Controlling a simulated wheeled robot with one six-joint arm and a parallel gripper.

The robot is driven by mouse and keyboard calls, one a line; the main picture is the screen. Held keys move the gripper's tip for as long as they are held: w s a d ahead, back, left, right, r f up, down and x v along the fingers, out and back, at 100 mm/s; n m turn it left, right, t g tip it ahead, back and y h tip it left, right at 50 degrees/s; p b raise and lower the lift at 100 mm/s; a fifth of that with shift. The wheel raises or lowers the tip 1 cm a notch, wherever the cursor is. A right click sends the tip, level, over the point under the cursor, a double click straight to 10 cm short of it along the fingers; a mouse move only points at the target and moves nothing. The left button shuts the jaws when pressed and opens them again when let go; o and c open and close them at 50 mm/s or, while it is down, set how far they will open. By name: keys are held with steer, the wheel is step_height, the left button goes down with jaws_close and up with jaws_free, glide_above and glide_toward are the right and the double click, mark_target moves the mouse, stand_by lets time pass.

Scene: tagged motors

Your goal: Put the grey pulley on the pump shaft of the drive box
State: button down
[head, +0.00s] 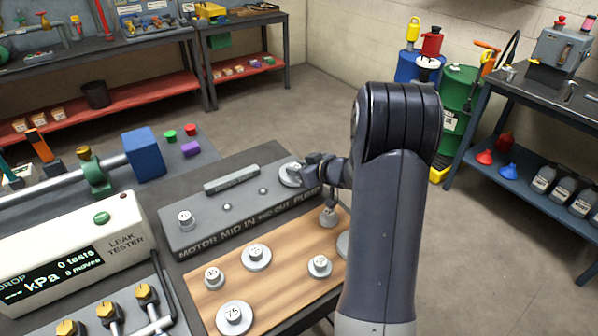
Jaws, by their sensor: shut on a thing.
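The drive box (235,215) is a grey slab with "MOTOR MID IN MID OUT PUMP" lettered along its front edge. A grey pulley (291,176) with a numbered hub is at its right, PUMP end. My gripper (308,168) reaches in from the right and is shut on this pulley; the fingers are small and partly hidden. The pump shaft is hidden under the pulley, and I cannot tell whether the pulley is seated on it or just above.
My arm covers the board's right end. A leak tester (75,258) stands left. A blue block (144,154) and small coloured pieces lie behind.

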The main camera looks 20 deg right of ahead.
steer(key=shift+f, duration=0.2)
steer(key=shift+s+f, duration=0.1)
steer(key=shift+f, duration=0.3)
steer(key=c, duration=1.5)
jaws_free()
steer(key=shift+f, duration=0.1)
steer(key=o, duration=0.4)
steer(key=shift+s+a+f, duration=0.1)
steer(key=shift+f, duration=0.1)
steer(key=shift+r, duration=0.45)
steer(key=p+v, duration=0.1)
steer(key=v, duration=1.1)
steer(key=shift+r, duration=0.2)
